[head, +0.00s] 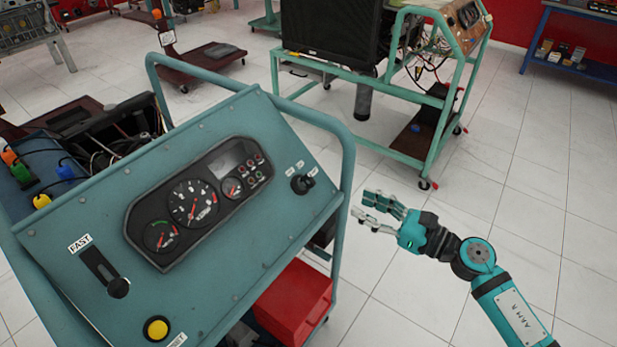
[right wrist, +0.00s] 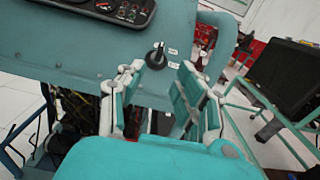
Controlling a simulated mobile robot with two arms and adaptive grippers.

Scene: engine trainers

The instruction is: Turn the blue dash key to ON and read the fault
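The blue-teal dash panel (head: 262,236) fills the left of the head view, tilted. Its dark key switch (head: 302,184) sits at the right end, with small white labels around it too small to read. The key also shows in the right wrist view (right wrist: 156,56), beyond and between the fingers. The gauge cluster (head: 198,203) has several dials and a small grey screen (head: 229,159) with no readable text. My right gripper (head: 366,208) is open and empty, to the right of the panel and apart from the key. My left gripper is not in view.
A FAST lever (head: 118,287) and a yellow button (head: 157,328) are on the panel. A tube rail (head: 347,165) runs along its right edge. A red box (head: 294,302) is below. Another engine stand (head: 408,150) stands behind; the tiled floor at right is clear.

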